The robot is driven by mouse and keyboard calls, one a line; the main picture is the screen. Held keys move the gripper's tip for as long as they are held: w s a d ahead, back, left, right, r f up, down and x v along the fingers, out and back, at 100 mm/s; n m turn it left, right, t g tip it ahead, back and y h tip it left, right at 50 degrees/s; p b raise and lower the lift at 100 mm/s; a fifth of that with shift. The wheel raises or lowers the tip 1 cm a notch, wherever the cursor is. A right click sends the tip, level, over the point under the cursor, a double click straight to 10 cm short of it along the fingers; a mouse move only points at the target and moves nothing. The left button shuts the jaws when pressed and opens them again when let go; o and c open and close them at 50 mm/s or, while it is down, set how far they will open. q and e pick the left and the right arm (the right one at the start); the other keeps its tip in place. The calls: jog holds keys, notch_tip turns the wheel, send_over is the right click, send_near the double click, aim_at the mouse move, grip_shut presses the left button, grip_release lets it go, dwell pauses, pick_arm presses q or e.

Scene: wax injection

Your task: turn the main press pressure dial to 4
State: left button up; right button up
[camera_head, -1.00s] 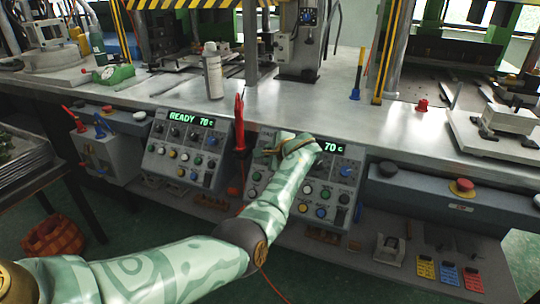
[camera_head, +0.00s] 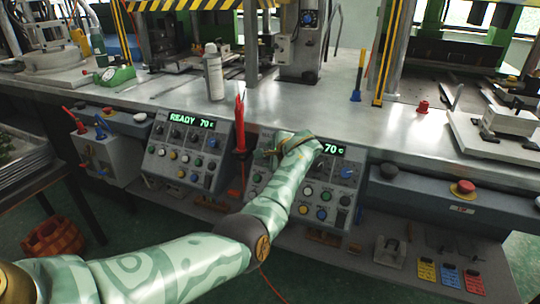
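The press control panel (camera_head: 338,195) under the bench edge has a lit display (camera_head: 334,150) ending in "70 c", with knobs and coloured buttons below it. My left gripper (camera_head: 272,152) is at the upper left of this panel, its arm crossing the panel's left side. The wrist hides part of the display and any dial behind it, so I cannot tell which dial it touches or what setting it has. The fingers are too small and covered to judge. A blue knob (camera_head: 346,173) shows at the panel's right. My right gripper is not in view.
A second panel (camera_head: 185,150) reading "READY 70 c" stands to the left. A red-handled tool (camera_head: 239,125) hangs between the panels. A red emergency button (camera_head: 463,187) sits at the right. A spray can (camera_head: 213,72) stands on the bench (camera_head: 290,105).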

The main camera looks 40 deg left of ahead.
pick_arm(q)
jog(key=shift+r, duration=0.1)
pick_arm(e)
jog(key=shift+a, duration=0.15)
pick_arm(q)
jog(key=shift+d+r+p, duration=0.2)
jog(key=shift+d+p, duration=0.05)
jog(key=shift+p, duration=0.05)
jog(key=p+v, duration=0.7)
jog(key=v, duration=0.8)
jog(key=shift+s+d+p, duration=0.2)
jog(key=shift+d+p, duration=0.1)
jog(key=shift+p, duration=0.05)
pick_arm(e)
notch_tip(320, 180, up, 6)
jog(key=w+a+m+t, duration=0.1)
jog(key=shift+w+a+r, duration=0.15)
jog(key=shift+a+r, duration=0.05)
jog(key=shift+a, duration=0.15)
